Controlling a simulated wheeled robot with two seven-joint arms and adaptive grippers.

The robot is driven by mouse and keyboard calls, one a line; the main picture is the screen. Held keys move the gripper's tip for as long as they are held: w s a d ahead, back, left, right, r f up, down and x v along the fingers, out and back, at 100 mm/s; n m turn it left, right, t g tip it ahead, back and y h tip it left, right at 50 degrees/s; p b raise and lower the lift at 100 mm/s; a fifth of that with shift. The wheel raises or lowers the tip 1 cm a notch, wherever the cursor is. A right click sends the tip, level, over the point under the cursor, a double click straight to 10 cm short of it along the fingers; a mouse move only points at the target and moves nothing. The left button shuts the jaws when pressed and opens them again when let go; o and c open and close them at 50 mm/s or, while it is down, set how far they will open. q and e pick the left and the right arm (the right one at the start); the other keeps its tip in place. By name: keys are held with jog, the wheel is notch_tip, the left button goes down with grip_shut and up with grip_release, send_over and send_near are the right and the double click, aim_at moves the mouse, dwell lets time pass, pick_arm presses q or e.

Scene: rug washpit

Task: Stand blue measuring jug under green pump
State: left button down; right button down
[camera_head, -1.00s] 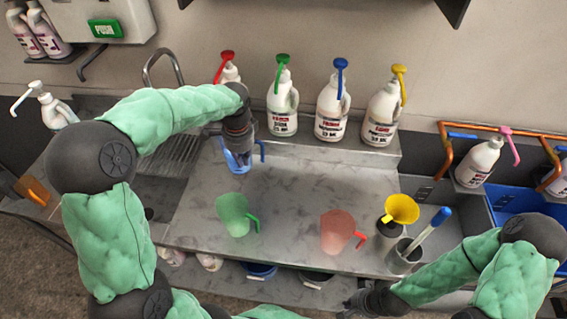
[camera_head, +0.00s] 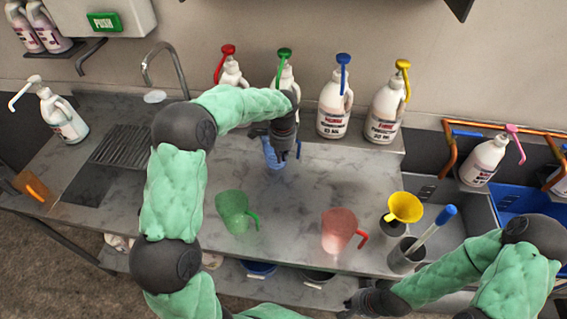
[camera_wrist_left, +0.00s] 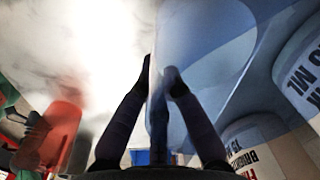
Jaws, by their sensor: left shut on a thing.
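My left gripper (camera_head: 284,146) is shut on the blue measuring jug (camera_head: 271,155), which hangs partly hidden behind the gripper in front of the bottle row. In the left wrist view the blue jug (camera_wrist_left: 205,50) fills the upper middle and right, with both fingers closed on it. The green pump (camera_head: 285,55) tops a white bottle (camera_head: 284,76) on the back ledge, partly covered by my left arm. The jug is in front of this bottle; I cannot tell whether it touches the counter. My right gripper (camera_head: 358,303) is at the bottom edge, its fingers unclear.
Green (camera_head: 234,210) and red (camera_head: 340,230) jugs stand on the counter. Red (camera_head: 228,50), blue (camera_head: 343,60) and yellow (camera_head: 402,66) pump bottles flank the green one. A yellow funnel (camera_head: 404,207) and a grey cup (camera_head: 406,256) stand at right. The counter's middle is clear.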

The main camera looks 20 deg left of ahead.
pick_arm(q)
jog(key=shift+w+d+f+b, duration=0.1)
jog(key=shift+w+f+b, duration=0.1)
jog(key=shift+f, duration=0.75)
jog(key=shift+w+d+f+b, duration=0.1)
jog(key=shift+w+f, duration=0.1)
jog(key=shift+f, duration=0.75)
jog(key=shift+f, duration=0.15)
jog(key=c, duration=1.4)
grip_release()
jog(key=shift+s, duration=0.1)
notch_tip(320, 180, up, 12)
jog(key=p, duration=0.1)
jog(key=shift+s+d+p, duration=0.25)
jog(key=shift+d+p, duration=0.05)
jog(key=shift+p, duration=0.1)
